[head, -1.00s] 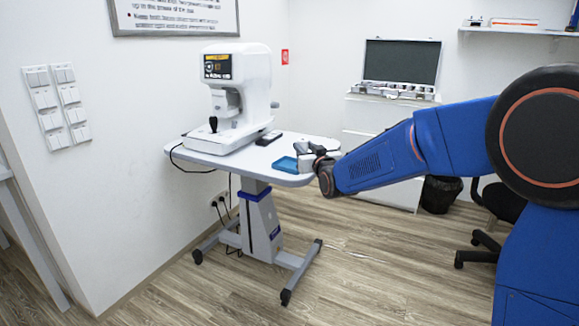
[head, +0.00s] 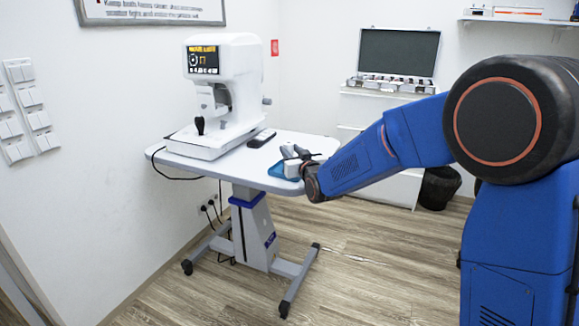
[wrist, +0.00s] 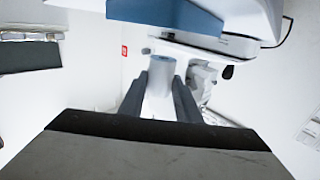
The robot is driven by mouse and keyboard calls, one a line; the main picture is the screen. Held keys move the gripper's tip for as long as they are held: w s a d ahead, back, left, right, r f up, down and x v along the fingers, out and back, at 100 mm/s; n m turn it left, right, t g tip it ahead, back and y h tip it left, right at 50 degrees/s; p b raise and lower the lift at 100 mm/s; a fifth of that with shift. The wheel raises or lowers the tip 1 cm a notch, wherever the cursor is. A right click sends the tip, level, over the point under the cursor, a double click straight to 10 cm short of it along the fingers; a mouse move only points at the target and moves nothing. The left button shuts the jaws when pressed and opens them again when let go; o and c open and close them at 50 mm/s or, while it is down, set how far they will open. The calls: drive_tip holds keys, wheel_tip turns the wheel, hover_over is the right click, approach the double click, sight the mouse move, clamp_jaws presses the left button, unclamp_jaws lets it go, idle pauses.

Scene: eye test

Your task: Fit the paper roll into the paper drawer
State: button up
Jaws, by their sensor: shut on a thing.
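The paper roll (wrist: 160,64), a white cylinder with a greyish end, stands between the two dark fingers of my gripper (wrist: 160,80) in the wrist view. My gripper is shut on it. In the head view my gripper (head: 296,153) is over the table's right front part. A small white thing shows just below the fingers there; I cannot tell whether it is the roll. The white eye-test machine (head: 222,90) with a lit screen stands on the table, left of my gripper and apart from it. I cannot make out a paper drawer on it.
The white wheeled table (head: 215,168) carries a blue tray (head: 277,171) close to my gripper and a dark handheld device (head: 262,138). A black joystick (head: 199,125) rises at the machine's front. A cable hangs at the table's left. A lens case (head: 398,55) stands behind.

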drive_tip(key=shift+f, duration=2.7)
drive_tip(key=shift+f, duration=0.15)
drive_tip(key=o, duration=1.1)
drive_tip(key=shift+o, duration=0.2)
drive_tip(key=shift+s+d+r, duration=0.2)
drive_tip(key=shift+s, duration=0.15)
drive_tip(key=v, duration=1.1)
drive_tip(key=shift+s, duration=0.15)
